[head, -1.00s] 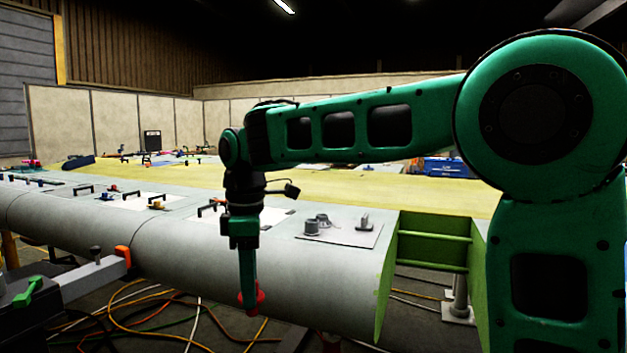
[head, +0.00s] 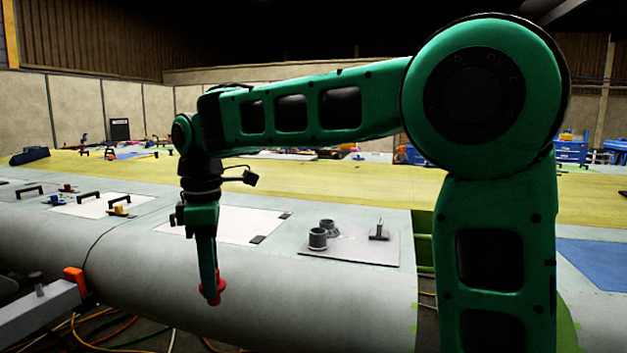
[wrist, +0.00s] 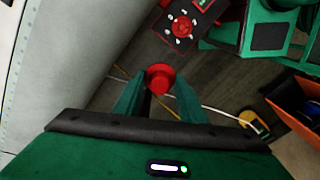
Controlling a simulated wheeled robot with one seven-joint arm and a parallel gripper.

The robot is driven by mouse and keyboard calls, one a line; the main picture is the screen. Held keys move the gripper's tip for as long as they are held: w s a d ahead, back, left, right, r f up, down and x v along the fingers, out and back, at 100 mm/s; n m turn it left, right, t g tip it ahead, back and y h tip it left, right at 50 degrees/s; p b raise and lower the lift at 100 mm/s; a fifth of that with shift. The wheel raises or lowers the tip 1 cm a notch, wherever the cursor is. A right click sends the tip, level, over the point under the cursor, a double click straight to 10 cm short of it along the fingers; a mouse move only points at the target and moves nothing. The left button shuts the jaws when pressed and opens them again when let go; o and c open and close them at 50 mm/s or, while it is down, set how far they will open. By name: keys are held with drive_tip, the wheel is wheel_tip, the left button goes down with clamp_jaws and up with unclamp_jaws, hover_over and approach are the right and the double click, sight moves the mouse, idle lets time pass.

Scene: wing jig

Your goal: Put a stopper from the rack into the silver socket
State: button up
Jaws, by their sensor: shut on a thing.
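My gripper (head: 209,284) points down and is shut on a red stopper (head: 220,286). In the head view it hangs in front of the wing's rounded near edge, left of and lower than the sockets. The wrist view shows the red stopper (wrist: 160,77) between the tips of my gripper (wrist: 159,90), above the floor. Two short grey cylindrical fittings stand on a grey plate (head: 368,250) on the wing: a nearer one (head: 317,240) and one behind it (head: 329,226). I cannot tell which is the silver socket.
A small grey bracket (head: 379,231) stands on the plate's right side. A white panel (head: 240,222) lies behind my gripper. A grey beam with an orange end (head: 75,281) is at lower left. Cables lie on the floor. The wing (wrist: 70,60) fills the wrist view's left side.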

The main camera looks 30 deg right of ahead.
drive_tip(key=shift+w+d, duration=0.15)
drive_tip(key=shift+d, duration=0.4)
drive_tip(key=w+d+r+m, duration=0.3)
drive_tip(key=w+d+r, duration=0.1)
drive_tip(key=d, duration=0.6)
drive_tip(key=w+d+r+m, duration=0.3)
drive_tip(key=w+d+r, duration=0.1)
drive_tip(key=d, duration=0.5)
drive_tip(key=w+d+r+m, duration=0.3)
drive_tip(key=w+d+r, duration=0.15)
drive_tip(key=d, duration=0.55)
wheel_tip(320, 180, down, 7)
drive_tip(key=shift+a+r, duration=0.15)
drive_tip(key=shift+a, duration=0.15)
drive_tip(key=shift+s, duration=0.15)
drive_tip(key=shift+f, duration=1.85)
drive_tip(key=o, duration=1.1)
